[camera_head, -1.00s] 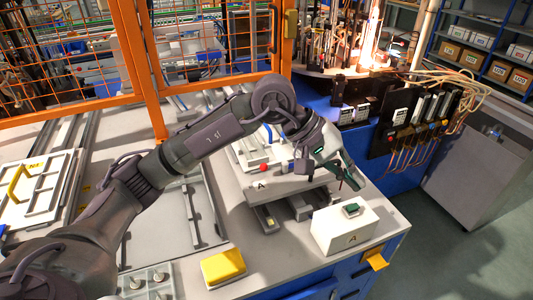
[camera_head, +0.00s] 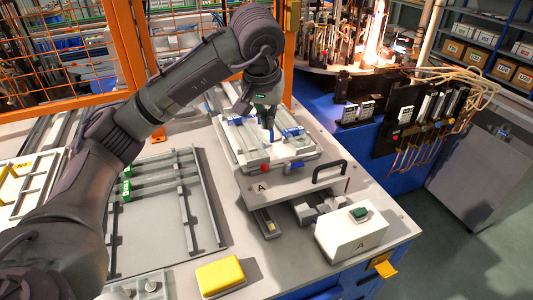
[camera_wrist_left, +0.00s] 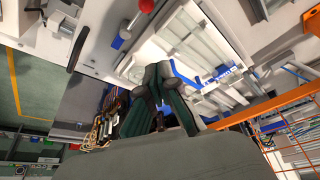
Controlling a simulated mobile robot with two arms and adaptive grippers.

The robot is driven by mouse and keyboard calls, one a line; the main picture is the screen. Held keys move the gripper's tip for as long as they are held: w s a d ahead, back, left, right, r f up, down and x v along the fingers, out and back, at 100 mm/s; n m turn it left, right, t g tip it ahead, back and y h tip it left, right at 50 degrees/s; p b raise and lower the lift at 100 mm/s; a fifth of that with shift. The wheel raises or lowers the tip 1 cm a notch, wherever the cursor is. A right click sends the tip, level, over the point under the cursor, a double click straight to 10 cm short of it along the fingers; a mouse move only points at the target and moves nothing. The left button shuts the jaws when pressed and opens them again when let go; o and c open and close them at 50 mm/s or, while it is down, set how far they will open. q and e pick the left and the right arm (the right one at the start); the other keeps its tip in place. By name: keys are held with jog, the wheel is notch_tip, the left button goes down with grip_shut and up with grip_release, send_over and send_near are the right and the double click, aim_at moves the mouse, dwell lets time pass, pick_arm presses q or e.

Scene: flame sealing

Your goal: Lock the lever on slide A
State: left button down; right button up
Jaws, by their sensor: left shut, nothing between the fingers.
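Slide A is a grey plate (camera_head: 290,190) marked "A" with a black arched handle (camera_head: 330,171) at its right end. A pale fixture with blue parts sits on it. A red ball knob (camera_head: 266,168) is at the fixture's front edge; in the left wrist view the red knob (camera_wrist_left: 147,5) tops a silver rod at the upper edge. My left gripper (camera_head: 269,134) points down over the fixture, behind the knob and apart from it. Its fingers (camera_wrist_left: 158,72) are shut and empty. I cannot tell whether the lever is locked. My right gripper is not in view.
A white box (camera_head: 350,238) marked "A" with a green button stands in front of the slide. A yellow block (camera_head: 220,276) lies at the front. Orange fencing (camera_head: 137,50) stands behind my arm. A black panel with cables (camera_head: 408,125) is at the right.

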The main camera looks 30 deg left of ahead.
pick_arm(q)
jog(key=p+x, duration=0.2)
jog(key=x, duration=0.6)
jog(key=shift+f, duration=0.2)
jog(key=shift+s+d+f+p, duration=0.15)
jog(key=shift+s+f+p, duration=0.1)
jog(key=shift+s+p, duration=0.35)
jog(key=shift+s+d+f+p, duration=0.2)
jog(key=shift+s+f+p, duration=0.1)
jog(key=shift+s+p, duration=0.25)
jog(key=shift+s+d+f, duration=0.1)
jog(key=shift+s, duration=0.5)
jog(key=shift+f, duration=0.1)
jog(key=shift+w, duration=0.1)
